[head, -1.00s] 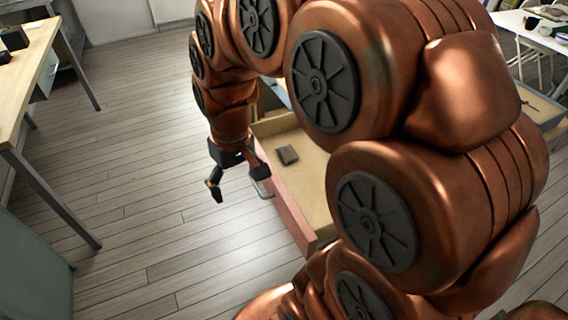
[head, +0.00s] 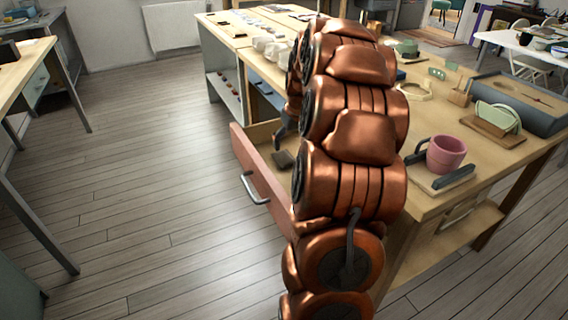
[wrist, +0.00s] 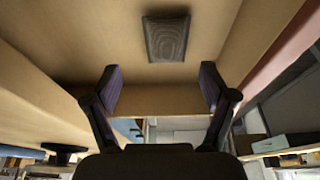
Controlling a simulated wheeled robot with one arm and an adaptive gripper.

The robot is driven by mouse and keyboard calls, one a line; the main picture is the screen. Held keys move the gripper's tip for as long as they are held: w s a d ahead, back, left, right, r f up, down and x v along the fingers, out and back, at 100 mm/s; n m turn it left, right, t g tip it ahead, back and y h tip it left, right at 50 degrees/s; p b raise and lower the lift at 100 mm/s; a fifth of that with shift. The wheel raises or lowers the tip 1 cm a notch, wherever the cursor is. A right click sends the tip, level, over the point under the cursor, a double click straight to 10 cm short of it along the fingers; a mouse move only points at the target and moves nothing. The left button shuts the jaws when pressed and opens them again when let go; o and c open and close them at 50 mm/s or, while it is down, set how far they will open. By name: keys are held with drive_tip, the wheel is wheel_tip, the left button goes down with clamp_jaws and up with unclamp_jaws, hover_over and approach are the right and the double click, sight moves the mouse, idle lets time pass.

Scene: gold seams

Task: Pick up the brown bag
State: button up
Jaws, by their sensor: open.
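A small dark brown, roughly rectangular item (head: 283,159), which looks like the brown bag, lies flat in the open drawer (head: 262,170). In the wrist view the bag (wrist: 166,38) shows a wavy ringed pattern and sits at the top middle, beyond my fingertips. My gripper (wrist: 161,88) is open, its two dark fingers wide apart with nothing between them. The bag lies ahead of the gap and is apart from the fingers. In the head view my arm hides most of the gripper and part of the drawer.
The drawer's reddish front and metal handle (head: 254,189) stick out over the floor. The wooden worktable (head: 432,118) holds a pink mug (head: 446,154), a grey tray (head: 520,102) and white items. Another table (head: 22,52) stands at left. Floor between is clear.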

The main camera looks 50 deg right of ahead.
sight(284, 155)
drive_tip(key=shift+w+a+b+x, duration=0.1)
drive_tip(key=shift+a+x, duration=0.05)
drive_tip(key=shift+x, duration=1.05)
drive_tip(key=shift+w+a+b+x, duration=0.1)
drive_tip(key=shift+a+b+x, duration=0.05)
drive_tip(key=shift+x, duration=1)
drive_tip(key=shift+w+a+b+x, duration=0.1)
drive_tip(key=shift+a+x, duration=0.05)
drive_tip(key=shift+x, duration=1.05)
drive_tip(key=shift+r, duration=0.1)
drive_tip(key=c, duration=1.4)
drive_tip(key=shift+c, duration=0.2)
